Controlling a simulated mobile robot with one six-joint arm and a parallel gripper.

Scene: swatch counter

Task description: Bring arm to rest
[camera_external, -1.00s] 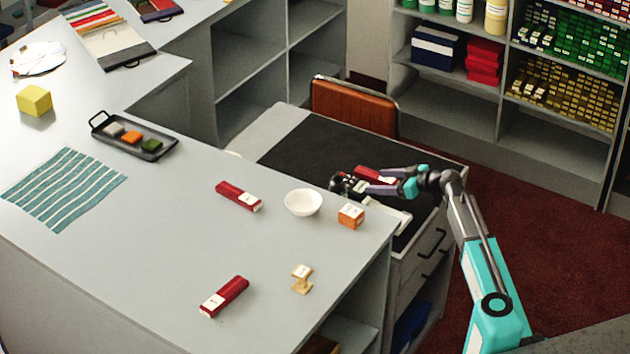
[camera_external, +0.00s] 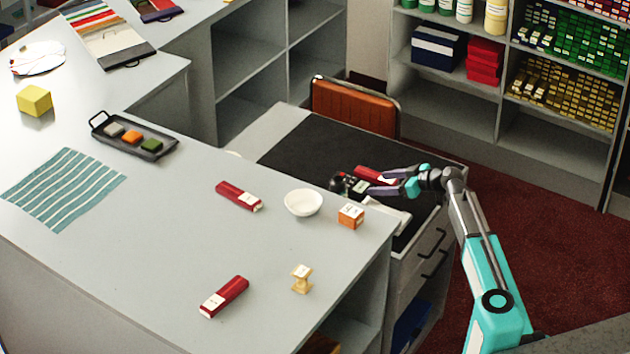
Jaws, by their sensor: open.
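My gripper (camera_external: 346,184) is at the end of my turquoise and grey arm, which reaches in from the lower right. It is over the black top of the desk (camera_external: 305,155), just beyond the right edge of the grey counter. The jaws are open, though they look small and dark here. A red box (camera_external: 374,175) lies on the desk right behind the gripper. I cannot tell whether they touch.
On the counter (camera_external: 150,265) near the gripper are a white bowl (camera_external: 303,203) and an orange box (camera_external: 351,215). An orange chair back (camera_external: 354,107) stands behind the desk.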

